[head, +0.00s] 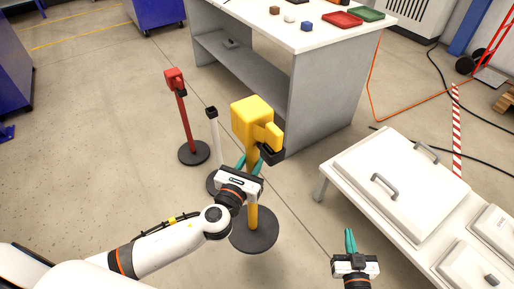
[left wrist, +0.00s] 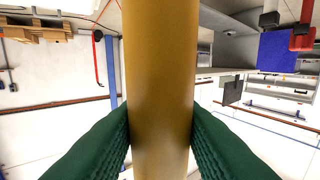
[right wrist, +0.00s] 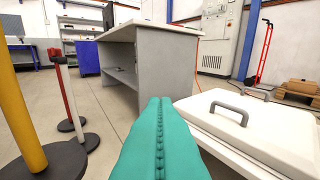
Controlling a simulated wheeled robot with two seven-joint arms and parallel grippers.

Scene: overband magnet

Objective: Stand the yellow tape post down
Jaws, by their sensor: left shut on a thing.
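The yellow tape post (head: 252,116) stands about upright in the middle of the head view, with a boxy yellow head and a round dark base (head: 256,238). My left gripper (head: 254,164) is shut around its pole, below the head. In the left wrist view the pole (left wrist: 160,70) fills the space between the green fingers. The pole (right wrist: 18,112) and part of the base (right wrist: 64,160) also show in the right wrist view. I cannot tell whether the base touches the floor. My right gripper (head: 350,240) is shut and empty, its fingers together in the right wrist view (right wrist: 158,105).
A grey workbench (head: 320,105) stands behind. A white low table with lidded boxes (head: 400,175) is at right. Floor at left is clear.

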